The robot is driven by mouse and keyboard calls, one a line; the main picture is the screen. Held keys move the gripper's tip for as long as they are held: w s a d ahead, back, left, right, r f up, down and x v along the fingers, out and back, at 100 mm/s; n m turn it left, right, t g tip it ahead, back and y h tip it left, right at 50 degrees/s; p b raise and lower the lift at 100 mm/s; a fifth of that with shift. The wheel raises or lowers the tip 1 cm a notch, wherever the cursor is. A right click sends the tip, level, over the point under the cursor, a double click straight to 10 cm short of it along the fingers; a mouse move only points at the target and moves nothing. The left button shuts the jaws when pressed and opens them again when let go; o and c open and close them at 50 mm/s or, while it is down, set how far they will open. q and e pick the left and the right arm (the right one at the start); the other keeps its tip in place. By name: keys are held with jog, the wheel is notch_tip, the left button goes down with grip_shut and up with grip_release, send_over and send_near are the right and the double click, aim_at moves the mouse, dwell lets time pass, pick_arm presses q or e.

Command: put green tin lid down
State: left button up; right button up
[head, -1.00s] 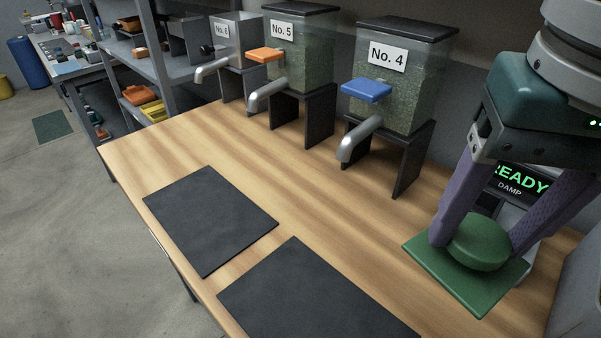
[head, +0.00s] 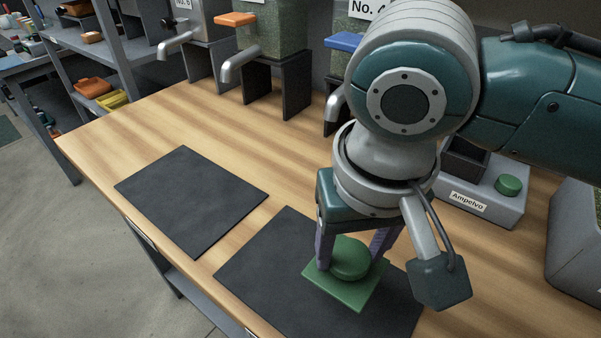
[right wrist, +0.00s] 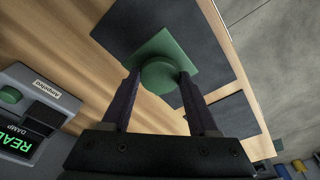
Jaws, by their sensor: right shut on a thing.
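The green tin lid is a flat square plate (head: 345,292) with a round knob on top. My right gripper (head: 351,262) is shut on the knob, one purple finger on each side. In the head view the lid overlaps the right part of the nearer black mat (head: 262,268); whether it touches the mat or hangs above it I cannot tell. The right wrist view shows the lid (right wrist: 178,47) between the fingertips (right wrist: 160,76), partly across the mat's edge. My left gripper is not in view.
A second black mat (head: 190,200) lies bare to the left on the wooden bench (head: 120,140). Dispensers with spouts (head: 240,62) stand along the back. A grey device labelled Ampelvo (head: 475,203) with a green knob stands at the right. The bench's front edge is close to the mats.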

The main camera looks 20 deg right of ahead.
aim_at(345, 278)
jog(key=shift+f+b, duration=0.6)
jog(key=shift+f, duration=2.25)
jog(key=shift+f, duration=0.15)
jog(key=o, duration=1.3)
jog(key=shift+o, duration=0.2)
